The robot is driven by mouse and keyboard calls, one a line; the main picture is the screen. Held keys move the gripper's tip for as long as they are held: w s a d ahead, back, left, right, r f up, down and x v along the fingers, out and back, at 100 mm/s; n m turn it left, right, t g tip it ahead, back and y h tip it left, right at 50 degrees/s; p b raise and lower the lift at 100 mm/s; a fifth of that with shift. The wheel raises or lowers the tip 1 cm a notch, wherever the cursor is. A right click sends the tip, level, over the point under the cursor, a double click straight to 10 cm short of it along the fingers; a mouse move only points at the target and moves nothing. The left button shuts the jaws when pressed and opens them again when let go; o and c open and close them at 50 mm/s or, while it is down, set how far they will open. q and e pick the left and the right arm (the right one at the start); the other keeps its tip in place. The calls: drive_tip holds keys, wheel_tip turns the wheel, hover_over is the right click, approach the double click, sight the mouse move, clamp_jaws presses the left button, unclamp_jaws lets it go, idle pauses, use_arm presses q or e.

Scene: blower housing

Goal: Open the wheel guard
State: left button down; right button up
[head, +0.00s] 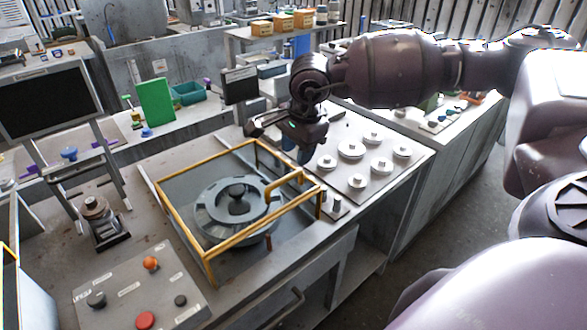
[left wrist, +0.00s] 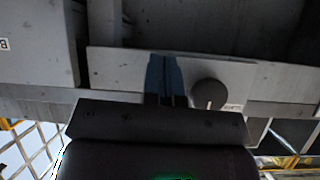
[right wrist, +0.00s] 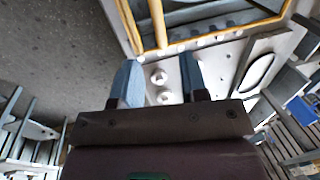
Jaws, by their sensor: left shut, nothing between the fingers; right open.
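The wheel guard (head: 182,233) is a yellow frame with a clear panel, lying across the recess in the bench. A yellow handle bar (head: 279,181) stands up on its right side. Beneath it is a round grey wheel (head: 208,214) with a dark hub. My right gripper (head: 297,154) is open and empty above the guard's far right corner, apart from the handle as far as I can tell. In the right wrist view its blue fingers (right wrist: 158,78) are spread, with the yellow frame (right wrist: 158,25) beyond them. My left gripper (left wrist: 166,78) is shut and empty, beside a dark round knob (left wrist: 209,94).
A plate with several white knobs (head: 350,149) lies right of the guard. A control panel (head: 120,287) with red and orange buttons is at the front left. A monitor (head: 45,100) stands at the left. A small dark screen (head: 240,85) stands behind the guard.

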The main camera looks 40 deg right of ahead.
sight(293, 174)
drive_tip(key=f, duration=0.3)
drive_tip(key=w+f, duration=0.1)
drive_tip(key=f, duration=0.2)
drive_tip(key=shift+w+f, duration=0.1)
drive_tip(key=shift+f, duration=0.1)
clamp_jaws()
